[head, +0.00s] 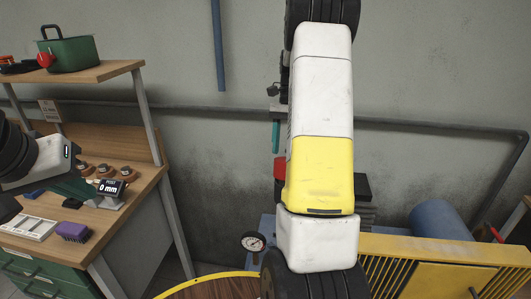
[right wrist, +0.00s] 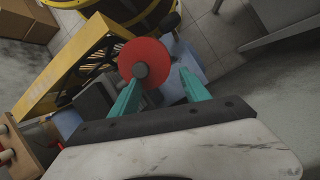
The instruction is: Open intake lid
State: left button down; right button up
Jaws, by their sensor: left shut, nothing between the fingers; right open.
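A red part (head: 279,168) shows in the head view, mostly hidden behind my right arm. My right gripper (right wrist: 158,76) is open, its teal fingers apart on either side of the disc's lower part in the picture; contact cannot be told. In the head view one teal finger (head: 275,136) shows above the red part. My left gripper (head: 84,190) is shut and empty over the workbench, near the display.
The wooden workbench (head: 139,202) at left carries a "0 mm" display (head: 111,188), a purple brush (head: 73,232) and a white tray (head: 27,226). A gauge (head: 253,241), yellow guard (head: 430,247) and blue tank (head: 440,220) stand around my right arm.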

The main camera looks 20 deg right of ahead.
jog(key=s+a, duration=0.1)
jog(key=s, duration=0.1)
jog(key=s+a, duration=0.1)
jog(key=s, duration=0.1)
jog(key=s+a, duration=0.1)
jog(key=s, duration=0.1)
jog(key=shift+s+a+f, duration=0.1)
jog(key=shift+a+f, duration=0.15)
jog(key=shift+f, duration=0.05)
jog(key=shift+w+r, duration=0.2)
jog(key=shift+r, duration=4.45)
